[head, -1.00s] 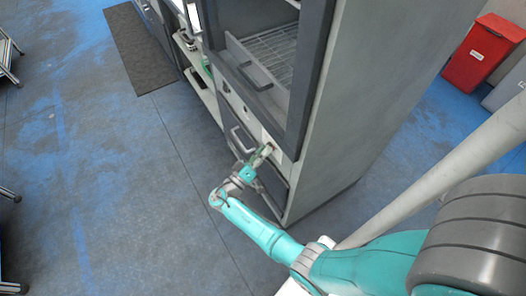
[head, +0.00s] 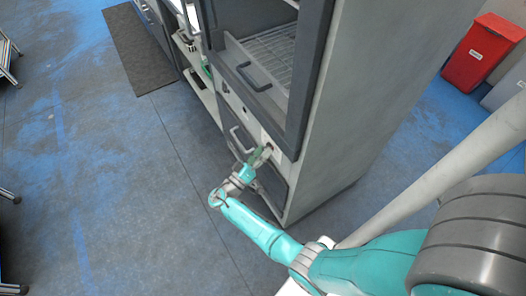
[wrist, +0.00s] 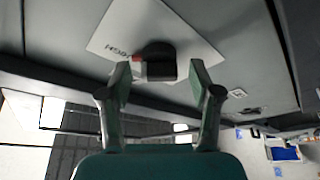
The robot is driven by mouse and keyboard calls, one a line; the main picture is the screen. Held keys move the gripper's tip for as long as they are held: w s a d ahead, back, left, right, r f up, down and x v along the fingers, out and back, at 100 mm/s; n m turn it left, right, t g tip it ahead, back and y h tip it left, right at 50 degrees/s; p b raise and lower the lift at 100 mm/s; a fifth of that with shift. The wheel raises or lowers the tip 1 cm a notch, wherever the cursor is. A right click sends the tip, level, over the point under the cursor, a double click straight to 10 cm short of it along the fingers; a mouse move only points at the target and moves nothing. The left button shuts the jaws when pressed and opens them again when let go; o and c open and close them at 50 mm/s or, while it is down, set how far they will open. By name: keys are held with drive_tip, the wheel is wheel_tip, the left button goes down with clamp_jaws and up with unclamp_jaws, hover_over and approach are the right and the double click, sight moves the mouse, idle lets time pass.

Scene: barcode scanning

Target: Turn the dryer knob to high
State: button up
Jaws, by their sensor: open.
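The dryer knob (wrist: 157,62) is a small dark knob with a red mark on its left side, on a white label plate in the wrist view. Lettering shows on the plate at the knob's left, upside down and too small to read surely. My gripper (wrist: 162,80) is open, with one green finger on each side of the knob's near end. I cannot tell whether either finger touches it. In the head view my gripper (head: 262,156) is at the front panel of the tall grey dryer cabinet (head: 345,110), and it hides the knob there.
Above the panel is an open compartment with a wire rack (head: 270,55) and a dark handle (head: 252,78). A lower door handle (head: 238,140) stands out left of my gripper. A red bin (head: 482,52) is far right. The blue-grey floor at left is mostly clear.

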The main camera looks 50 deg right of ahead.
drive_tip(key=v, duration=1.2)
drive_tip(key=shift+d, duration=0.1)
